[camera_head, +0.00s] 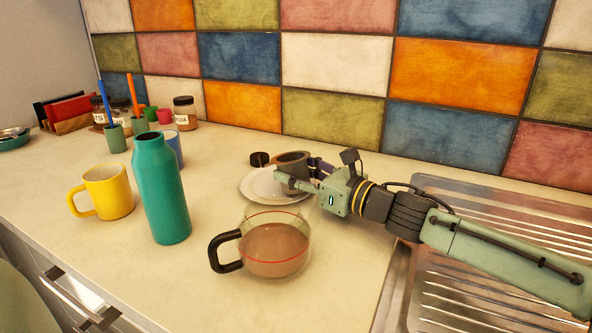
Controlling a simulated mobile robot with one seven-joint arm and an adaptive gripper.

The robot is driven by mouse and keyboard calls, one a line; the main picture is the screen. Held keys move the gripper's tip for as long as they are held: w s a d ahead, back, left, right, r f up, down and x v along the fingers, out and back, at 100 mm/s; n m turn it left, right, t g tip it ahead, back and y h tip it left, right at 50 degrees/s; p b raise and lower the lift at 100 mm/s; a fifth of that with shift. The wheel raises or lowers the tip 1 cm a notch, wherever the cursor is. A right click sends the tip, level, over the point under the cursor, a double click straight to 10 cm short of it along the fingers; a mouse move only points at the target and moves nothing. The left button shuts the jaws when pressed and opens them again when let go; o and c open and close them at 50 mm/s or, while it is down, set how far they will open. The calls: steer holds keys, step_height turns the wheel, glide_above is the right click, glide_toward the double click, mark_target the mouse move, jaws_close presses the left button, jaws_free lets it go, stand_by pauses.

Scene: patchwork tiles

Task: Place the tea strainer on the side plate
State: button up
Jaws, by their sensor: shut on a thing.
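The white side plate (257,190) lies on the counter near the middle of the view, partly hidden by my gripper and what it holds. My gripper (296,182) reaches in from the right and is shut on a grey, cup-like thing with a dark rim, which I take to be the tea strainer (293,163). The strainer looks upright and is over the right part of the plate. I cannot tell whether its base touches the plate.
A glass jug of brown liquid (274,250) stands in front of the plate. A teal bottle (161,190) and yellow mug (107,191) stand left. A small dark round object (259,159) is behind the plate. A metal drainer (455,285) lies right; the tiled wall rises behind.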

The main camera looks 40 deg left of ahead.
steer(key=shift+f, duration=0.2)
steer(key=shift+f+b, duration=0.2)
steer(key=shift+b, duration=0.1)
steer(key=o, duration=1.2)
steer(key=shift+o, duration=0.2)
steer(key=shift+r+p, duration=0.15)
steer(key=shift+p, duration=0.3)
